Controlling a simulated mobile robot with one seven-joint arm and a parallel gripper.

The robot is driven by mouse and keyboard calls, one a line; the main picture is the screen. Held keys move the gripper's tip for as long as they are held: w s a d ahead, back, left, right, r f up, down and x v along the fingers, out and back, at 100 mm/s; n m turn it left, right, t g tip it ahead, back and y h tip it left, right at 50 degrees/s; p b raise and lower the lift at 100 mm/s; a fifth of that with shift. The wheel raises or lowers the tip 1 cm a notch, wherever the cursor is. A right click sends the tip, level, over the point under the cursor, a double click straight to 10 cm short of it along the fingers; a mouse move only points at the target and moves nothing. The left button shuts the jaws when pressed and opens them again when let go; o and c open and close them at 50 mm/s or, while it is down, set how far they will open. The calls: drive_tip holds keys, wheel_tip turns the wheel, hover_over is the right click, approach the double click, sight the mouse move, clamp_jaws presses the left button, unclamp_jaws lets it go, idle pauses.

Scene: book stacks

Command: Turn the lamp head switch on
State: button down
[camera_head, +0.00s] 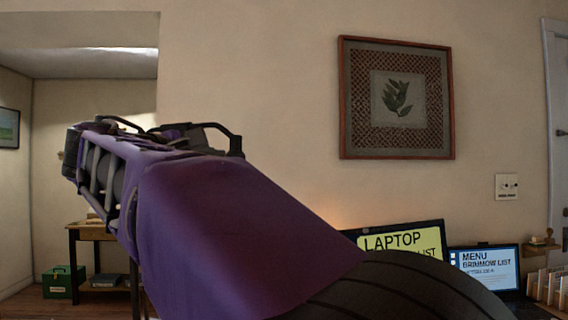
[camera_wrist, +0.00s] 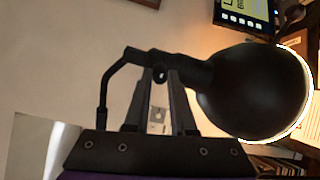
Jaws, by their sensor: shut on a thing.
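The black, round lamp head (camera_wrist: 250,92) fills the right of the wrist view, with a bright warm rim of light along its right edge. A narrow dark neck runs left from it to a thin bent arm (camera_wrist: 113,78). My gripper (camera_wrist: 161,74) is at this neck, its two dark fingers close together on the small lamp head switch (camera_wrist: 160,75) at the back of the head. The fingertips partly hide the switch, so its exact position is unclear. In the head view, my purple arm hides the lamp and the gripper; only a warm glow shows on the wall.
A laptop (camera_head: 402,240) and a second screen (camera_head: 486,266) stand at the lower right. Books (camera_head: 548,287) are at the far right. A framed picture (camera_head: 397,98) and a wall plate (camera_head: 507,186) are on the wall. A wooden table (camera_head: 92,232) stands far left.

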drive_tip(key=shift+r, duration=0.2)
idle(0.3)
drive_tip(key=c, duration=0.8)
unclamp_jaws()
drive_tip(key=shift+c, duration=0.2)
drive_tip(key=shift+o, duration=0.4)
drive_tip(key=shift+f, duration=0.15)
drive_tip(key=shift+s, duration=0.1)
